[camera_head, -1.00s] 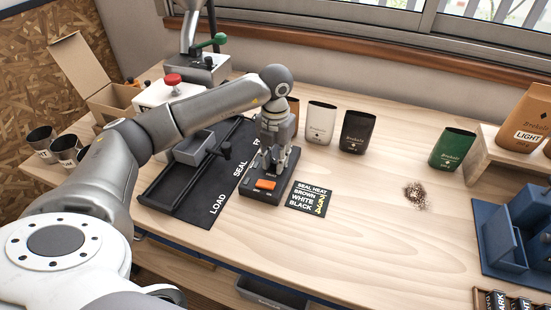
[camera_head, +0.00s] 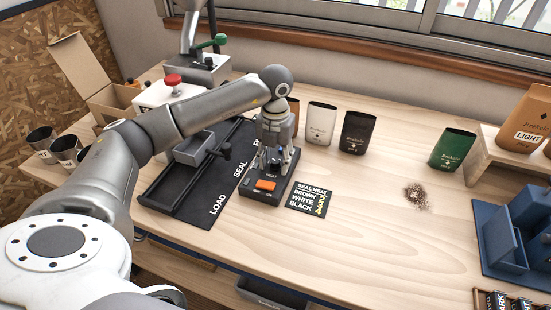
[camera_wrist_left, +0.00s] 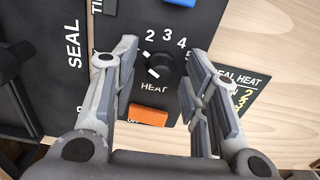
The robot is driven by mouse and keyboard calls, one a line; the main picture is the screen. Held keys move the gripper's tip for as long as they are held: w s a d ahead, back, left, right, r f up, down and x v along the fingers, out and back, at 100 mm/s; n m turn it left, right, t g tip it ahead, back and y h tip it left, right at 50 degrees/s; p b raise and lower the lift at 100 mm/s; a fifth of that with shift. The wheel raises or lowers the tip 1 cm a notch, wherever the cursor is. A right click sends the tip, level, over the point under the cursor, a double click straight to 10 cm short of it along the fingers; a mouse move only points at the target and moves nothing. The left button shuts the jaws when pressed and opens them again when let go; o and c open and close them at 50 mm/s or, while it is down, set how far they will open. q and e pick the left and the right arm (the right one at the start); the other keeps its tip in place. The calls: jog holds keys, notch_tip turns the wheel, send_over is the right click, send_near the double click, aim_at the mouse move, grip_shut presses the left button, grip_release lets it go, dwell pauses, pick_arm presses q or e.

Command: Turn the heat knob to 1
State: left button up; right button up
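The dark heat knob (camera_wrist_left: 162,68) shows in the left wrist view, above the word HEAT on the black sealer panel (camera_wrist_left: 128,20). A dial of numbers curves around its top; 2, 3 and 4 read clearly. A short white mark lies at the knob's lower left. My left gripper (camera_wrist_left: 163,62) is open, one finger on each side of the knob, with gaps between. In the head view the left gripper (camera_head: 273,165) points down over the sealer base (camera_head: 262,196) and hides the knob. My right gripper is not in view.
An orange switch (camera_wrist_left: 148,116) sits just below the knob. A seal heat card (camera_head: 308,198) lies right of the sealer. A white bag (camera_head: 321,123) and a black bag (camera_head: 357,131) stand behind. Spilled grounds (camera_head: 416,195) lie to the right; the table between is clear.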

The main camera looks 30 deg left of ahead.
aim_at(276, 161)
pick_arm(q)
jog(key=shift+r, duration=0.15)
notch_tip(276, 161, up, 12)
dwell(0.6)
dwell(0.4)
